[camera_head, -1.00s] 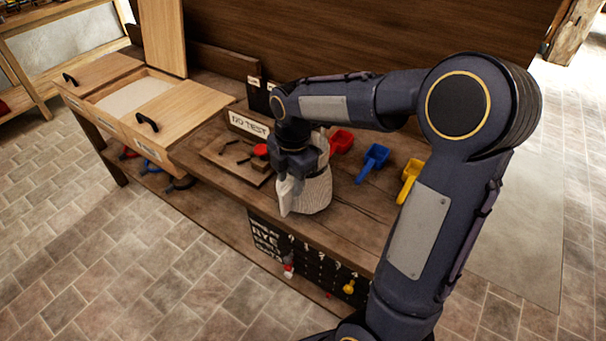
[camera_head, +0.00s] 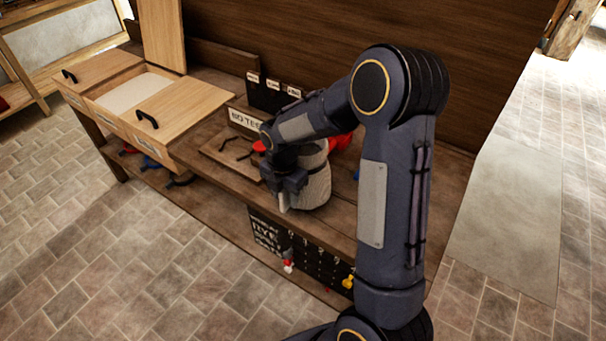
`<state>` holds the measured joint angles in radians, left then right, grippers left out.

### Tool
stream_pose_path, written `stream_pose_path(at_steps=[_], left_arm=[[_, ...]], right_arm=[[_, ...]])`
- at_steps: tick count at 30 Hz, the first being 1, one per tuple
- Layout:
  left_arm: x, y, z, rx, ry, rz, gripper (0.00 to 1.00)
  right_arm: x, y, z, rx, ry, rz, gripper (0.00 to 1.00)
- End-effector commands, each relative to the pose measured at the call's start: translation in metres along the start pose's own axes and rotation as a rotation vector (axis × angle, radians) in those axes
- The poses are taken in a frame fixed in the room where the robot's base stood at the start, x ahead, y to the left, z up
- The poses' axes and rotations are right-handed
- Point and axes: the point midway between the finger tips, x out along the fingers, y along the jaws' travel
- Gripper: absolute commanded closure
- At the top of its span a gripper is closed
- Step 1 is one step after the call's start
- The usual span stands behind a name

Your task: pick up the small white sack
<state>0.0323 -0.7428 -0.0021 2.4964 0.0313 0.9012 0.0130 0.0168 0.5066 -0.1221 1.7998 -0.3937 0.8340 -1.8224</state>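The small white sack (camera_head: 318,184) stands upright on the wooden bench (camera_head: 345,222), near its front edge. Its upper left part is hidden behind my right gripper and wrist. My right gripper (camera_head: 286,203) points down at the sack's front left side. A pale finger shows against the sack, but I cannot tell whether the fingers touch it or how far apart they are. My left gripper is not in view.
A red scoop (camera_head: 341,142) lies behind the sack, partly covered by my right arm. A wooden bin with lids (camera_head: 185,105) and a lettered sign (camera_head: 247,122) stand to the left. A dark board with lettering (camera_head: 268,232) hangs below the bench edge.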

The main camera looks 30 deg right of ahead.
Motion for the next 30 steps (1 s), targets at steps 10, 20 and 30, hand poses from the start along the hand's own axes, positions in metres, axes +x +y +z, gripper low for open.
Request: stream_pose_path(at_steps=[10, 20, 30], left_arm=[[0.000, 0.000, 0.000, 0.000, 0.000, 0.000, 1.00], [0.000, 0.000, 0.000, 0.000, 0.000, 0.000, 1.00], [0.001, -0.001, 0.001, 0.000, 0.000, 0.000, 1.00]], right_arm=[[-0.001, 0.000, 0.000, 0.000, 0.000, 0.000, 0.94], [-0.001, 0.001, 0.000, 0.000, -0.001, 0.002, 1.00], [-0.025, 0.001, 0.001, 0.000, -0.003, 0.007, 1.00]])
